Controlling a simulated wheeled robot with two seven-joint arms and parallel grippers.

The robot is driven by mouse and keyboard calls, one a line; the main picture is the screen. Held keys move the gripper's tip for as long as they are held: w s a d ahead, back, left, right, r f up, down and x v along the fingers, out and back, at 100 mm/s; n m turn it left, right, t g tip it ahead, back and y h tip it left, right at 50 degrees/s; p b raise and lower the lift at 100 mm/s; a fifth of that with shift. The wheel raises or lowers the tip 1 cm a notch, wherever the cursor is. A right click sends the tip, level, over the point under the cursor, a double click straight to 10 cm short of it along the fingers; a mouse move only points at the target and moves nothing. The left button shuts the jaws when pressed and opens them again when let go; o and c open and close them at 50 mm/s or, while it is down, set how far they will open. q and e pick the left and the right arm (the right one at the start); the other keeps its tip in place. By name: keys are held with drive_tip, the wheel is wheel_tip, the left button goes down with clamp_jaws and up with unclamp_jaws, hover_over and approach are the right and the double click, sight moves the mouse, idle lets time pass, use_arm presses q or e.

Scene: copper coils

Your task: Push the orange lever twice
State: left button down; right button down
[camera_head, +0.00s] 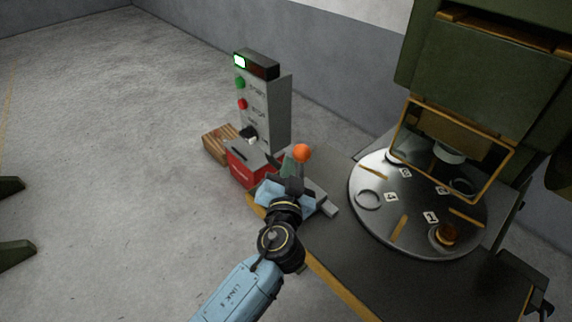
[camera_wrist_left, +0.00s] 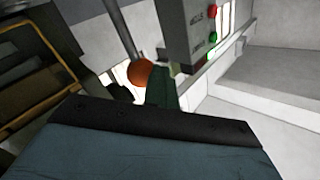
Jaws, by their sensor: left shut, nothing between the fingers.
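The orange lever's round knob (camera_head: 302,153) shows at the middle of the head view, above a grey base at the table's corner. My left gripper (camera_head: 288,166) is shut and empty, just left of the knob in that view. In the left wrist view the orange knob (camera_wrist_left: 140,73) sits on a grey rod, right beside the green fingertips (camera_wrist_left: 161,86). I cannot tell whether the fingers touch the knob. My left wrist hides the lower part of the lever in the head view. My right gripper is not in view.
A grey control box (camera_head: 267,108) with a lit display and green and red buttons stands behind the lever. A red box (camera_head: 240,171) and wood block (camera_head: 213,147) are beside it. A round numbered plate (camera_head: 385,222) sits under the green press (camera_head: 475,85) at right.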

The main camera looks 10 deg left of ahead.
sight(301, 158)
use_arm(q)
drive_tip(key=shift+w+d+r+b, duration=0.25)
drive_tip(key=shift+w+d+b, duration=0.15)
drive_tip(key=shift+w+d, duration=0.3)
drive_tip(key=shift+w+d+r+b, duration=0.2)
drive_tip(key=shift+w+d+b, duration=0.25)
drive_tip(key=shift+w, duration=0.3)
idle(1.7)
idle(0.5)
drive_tip(key=s+a+f, duration=0.2)
drive_tip(key=s+a, duration=0.2)
drive_tip(key=s, duration=0.2)
drive_tip(key=shift+a, duration=0.4)
idle(0.5)
drive_tip(key=s+a, duration=0.1)
drive_tip(key=s, duration=0.1)
drive_tip(key=s+a+f+b, duration=0.1)
drive_tip(key=s+a, duration=0.1)
drive_tip(key=shift+a+f, duration=0.1)
drive_tip(key=shift+a, duration=0.15)
idle(0.4)
drive_tip(key=shift+w, duration=0.1)
idle(0.5)
